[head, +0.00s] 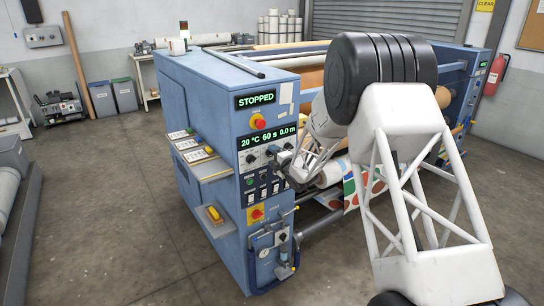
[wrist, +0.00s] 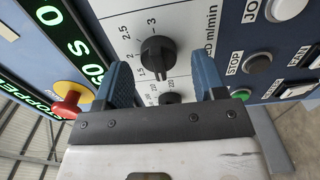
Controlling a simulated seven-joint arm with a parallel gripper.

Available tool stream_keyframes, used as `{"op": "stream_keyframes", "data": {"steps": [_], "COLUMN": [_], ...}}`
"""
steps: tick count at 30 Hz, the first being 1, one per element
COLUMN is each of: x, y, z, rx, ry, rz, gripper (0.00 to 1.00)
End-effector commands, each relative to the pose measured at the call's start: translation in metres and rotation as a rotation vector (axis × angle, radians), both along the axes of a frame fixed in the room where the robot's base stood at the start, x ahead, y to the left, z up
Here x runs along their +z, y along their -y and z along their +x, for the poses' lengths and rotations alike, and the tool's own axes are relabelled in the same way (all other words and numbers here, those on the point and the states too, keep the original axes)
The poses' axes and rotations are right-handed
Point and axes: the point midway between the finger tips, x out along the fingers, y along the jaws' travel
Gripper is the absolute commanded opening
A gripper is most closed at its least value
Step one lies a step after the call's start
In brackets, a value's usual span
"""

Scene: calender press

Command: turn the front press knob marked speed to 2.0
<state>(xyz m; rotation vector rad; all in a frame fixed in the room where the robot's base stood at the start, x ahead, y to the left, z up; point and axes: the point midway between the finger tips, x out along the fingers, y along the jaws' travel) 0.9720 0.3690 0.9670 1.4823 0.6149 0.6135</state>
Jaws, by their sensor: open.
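The black speed knob (wrist: 157,54) sits on a white scale plate in the wrist view, with marks such as 2, 2.5 and 3 around it and lettering ending in "D m/min". A pale pointer line seems to lie on its lower side, toward the low marks; I cannot read its exact setting. My gripper (wrist: 163,78) is open, with one blue finger on each side just below the knob in the picture. I cannot tell whether they touch it. In the head view my gripper (head: 287,161) is at the panel's right side and partly hides the knob row.
The press's control column (head: 263,103) shows STOPPED and 20 °C, 60 s, 0.0 m. Another black knob (wrist: 170,98) lies between my fingers. A shelf (head: 213,171) juts out left of the panel.

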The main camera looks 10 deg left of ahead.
Motion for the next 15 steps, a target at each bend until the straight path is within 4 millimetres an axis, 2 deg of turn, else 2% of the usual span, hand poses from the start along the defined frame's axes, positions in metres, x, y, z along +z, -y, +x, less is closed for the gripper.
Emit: {"op": "stream_keyframes", "data": {"steps": [6, 15], "x": [0.0012, 0.0008], "y": [-0.0075, -0.0083], "z": [0.0071, 0.0081], "rx": [0.001, 0.000], "ry": [0.001, 0.001], "rz": [0.000, 0.001], "gripper": [0.64, 0.64]}}
